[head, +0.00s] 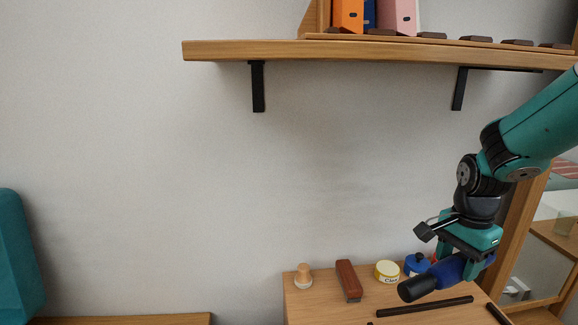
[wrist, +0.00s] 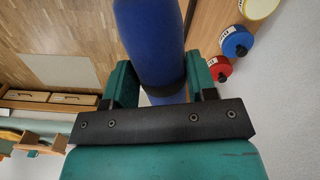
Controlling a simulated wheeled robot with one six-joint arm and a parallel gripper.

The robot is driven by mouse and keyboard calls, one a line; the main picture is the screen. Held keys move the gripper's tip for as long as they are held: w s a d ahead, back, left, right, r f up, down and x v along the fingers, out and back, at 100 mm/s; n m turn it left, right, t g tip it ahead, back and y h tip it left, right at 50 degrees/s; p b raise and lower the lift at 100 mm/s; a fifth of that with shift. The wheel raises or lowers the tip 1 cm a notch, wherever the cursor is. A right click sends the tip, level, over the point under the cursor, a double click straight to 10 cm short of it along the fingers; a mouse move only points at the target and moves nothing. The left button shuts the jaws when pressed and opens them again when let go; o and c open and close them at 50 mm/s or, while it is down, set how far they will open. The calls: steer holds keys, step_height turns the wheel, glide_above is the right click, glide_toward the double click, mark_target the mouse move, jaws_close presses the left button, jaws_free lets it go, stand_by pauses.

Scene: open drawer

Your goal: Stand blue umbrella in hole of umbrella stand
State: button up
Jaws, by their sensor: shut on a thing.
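My gripper (head: 464,265) is shut on the blue umbrella (head: 447,272), a thick rolled blue cylinder with a black end toward the lower left. In the head view the umbrella lies roughly level, tilted slightly, over the right part of the wooden surface. In the wrist view the umbrella (wrist: 150,40) runs up from between the two green fingers of my gripper (wrist: 162,82) and out of the top edge. A dark band shows on it near the fingers. I cannot make out the umbrella stand in either view.
On the wooden top (head: 325,312) stand a wooden knob-like piece (head: 303,277), a red-brown block (head: 348,280), a cream jar (head: 387,272) and a blue jar (head: 417,264). A red jar (wrist: 219,68) is beside them. A wooden shelf (head: 225,51) hangs above. Wood floor (wrist: 50,30) shows left.

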mark_target(431, 281)
steer(key=a+f+n, duration=0.6)
steer(key=f+n, duration=0.4)
steer(key=n, duration=0.4)
steer(key=r+p, duration=0.2)
steer(key=p, duration=0.2)
steer(key=r+p, duration=0.2)
steer(key=p, duration=0.2)
steer(key=s+r+p, duration=0.1)
steer(key=r+p, duration=0.1)
steer(key=p, duration=0.5)
steer(key=r+p, duration=0.1)
steer(key=shift+s+r+p, duration=0.25)
steer(key=shift+s+p, duration=0.05)
steer(key=shift+p, duration=0.1)
steer(key=shift+f, duration=0.15)
